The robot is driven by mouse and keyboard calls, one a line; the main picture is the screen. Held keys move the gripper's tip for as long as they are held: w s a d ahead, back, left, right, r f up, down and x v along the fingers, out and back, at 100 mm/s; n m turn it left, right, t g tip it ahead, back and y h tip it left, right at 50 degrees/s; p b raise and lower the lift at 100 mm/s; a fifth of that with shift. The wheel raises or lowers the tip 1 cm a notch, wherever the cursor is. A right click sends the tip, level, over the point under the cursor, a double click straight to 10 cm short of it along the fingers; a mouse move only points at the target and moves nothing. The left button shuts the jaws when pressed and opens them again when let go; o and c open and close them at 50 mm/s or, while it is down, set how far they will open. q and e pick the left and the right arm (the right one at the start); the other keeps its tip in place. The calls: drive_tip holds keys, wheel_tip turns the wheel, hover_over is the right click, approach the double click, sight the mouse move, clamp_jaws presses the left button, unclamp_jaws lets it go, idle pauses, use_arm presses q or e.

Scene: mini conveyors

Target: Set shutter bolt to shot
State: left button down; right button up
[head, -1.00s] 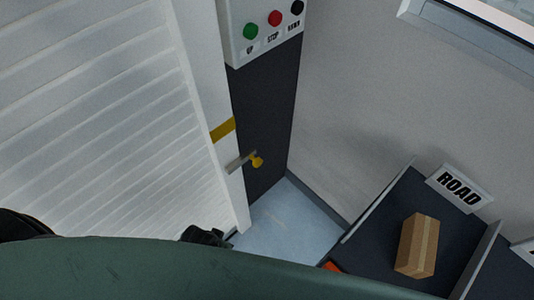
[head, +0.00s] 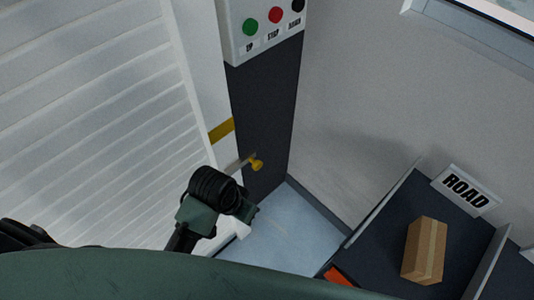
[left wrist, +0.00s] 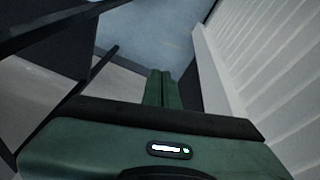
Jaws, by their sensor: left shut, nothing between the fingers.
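The shutter bolt is a grey bar with a yellow knob (head: 257,164), on the light edge post beside the white slatted shutter (head: 100,120) in the head view. The bar's near part is partly hidden behind my left arm. My left gripper (head: 249,212) is just below the bolt, apart from the knob. In the left wrist view its green fingers (left wrist: 163,88) are together with nothing between them. The shutter slats (left wrist: 275,70) show at the right there, and I cannot make out the bolt. My right gripper is not in view.
A button panel (head: 245,42) with green, red and black buttons is above the bolt. A yellow band (head: 221,130) marks the post. At right, a dark conveyor (head: 395,225) with side rails holds a brown box (head: 425,250) by a ROAD sign (head: 466,190). Pale blue floor (head: 285,235) is clear.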

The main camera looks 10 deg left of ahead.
use_arm(q)
drive_tip(key=w+d+m+g, duration=0.2)
drive_tip(key=w+d+m, duration=0.1)
drive_tip(key=w+d, duration=0.5)
drive_tip(key=w+a+r+m+g+y, duration=0.1)
drive_tip(key=w+a+r+g+y, duration=0.1)
drive_tip(key=w+r, duration=1)
drive_tip(key=w+y, duration=0.1)
drive_tip(key=w, duration=0.2)
drive_tip(key=shift+w+r+y, duration=0.15)
drive_tip(key=shift+w+y, duration=0.05)
drive_tip(key=shift+y, duration=0.1)
drive_tip(key=shift+a, duration=0.1)
drive_tip(key=s+a+f+p, duration=0.3)
drive_tip(key=s+a+f, duration=0.1)
drive_tip(key=f, duration=0.6)
drive_tip(key=shift+s+f, duration=0.2)
drive_tip(key=shift+s, duration=0.2)
